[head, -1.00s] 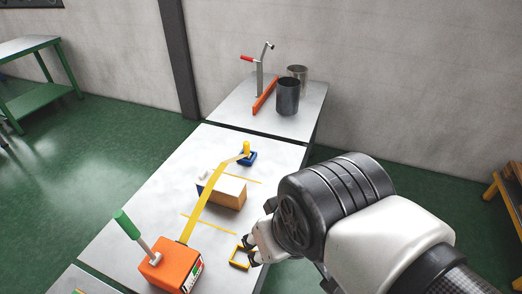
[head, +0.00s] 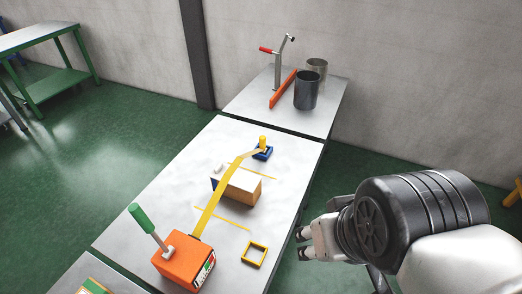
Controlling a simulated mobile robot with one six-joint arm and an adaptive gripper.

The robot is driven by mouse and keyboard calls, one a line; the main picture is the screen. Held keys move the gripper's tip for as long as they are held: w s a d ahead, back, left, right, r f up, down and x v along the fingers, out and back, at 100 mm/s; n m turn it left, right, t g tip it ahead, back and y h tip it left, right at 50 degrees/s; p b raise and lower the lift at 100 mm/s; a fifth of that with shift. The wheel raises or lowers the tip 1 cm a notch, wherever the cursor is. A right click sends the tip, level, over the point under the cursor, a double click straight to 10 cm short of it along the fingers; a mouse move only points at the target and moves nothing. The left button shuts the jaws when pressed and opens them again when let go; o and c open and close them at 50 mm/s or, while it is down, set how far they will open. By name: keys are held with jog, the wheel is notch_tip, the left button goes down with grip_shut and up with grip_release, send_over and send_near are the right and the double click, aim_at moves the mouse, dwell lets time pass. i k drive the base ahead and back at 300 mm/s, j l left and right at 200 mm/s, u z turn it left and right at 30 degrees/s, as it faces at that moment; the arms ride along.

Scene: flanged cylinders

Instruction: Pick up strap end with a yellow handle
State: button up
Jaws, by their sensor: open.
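The strap's end with the yellow handle (head: 263,142) stands upright in a small blue holder (head: 262,154) at the far part of the table. The yellow strap (head: 217,198) runs from it over a wooden box to an orange block with a green-handled lever (head: 185,262) at the near end. My gripper (head: 302,243) is open and empty, off the right edge of the table, well to the right of and nearer than the yellow handle.
The wooden box (head: 243,190) stands mid-table under the strap. A yellow square frame (head: 254,254) lies near the right edge. A farther table holds a dark cylinder (head: 306,91), a grey cylinder (head: 317,68), an orange bar (head: 283,88) and a red-handled stand (head: 278,68).

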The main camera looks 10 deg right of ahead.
aim_at(262, 139)
jog(key=i+l+u, duration=0.2)
jog(key=u, duration=0.2)
jog(key=i+l+u, duration=0.2)
jog(key=u, duration=0.25)
jog(key=i+l+u, duration=0.1)
jog(key=l+u, duration=0.3)
jog(key=i+l+u, duration=0.1)
jog(key=l+u, duration=0.2)
jog(key=u, duration=0.15)
jog(key=i+l+u, duration=0.1)
jog(key=l, duration=1.2)
jog(key=i+l+u, duration=0.1)
jog(key=l, duration=1.2)
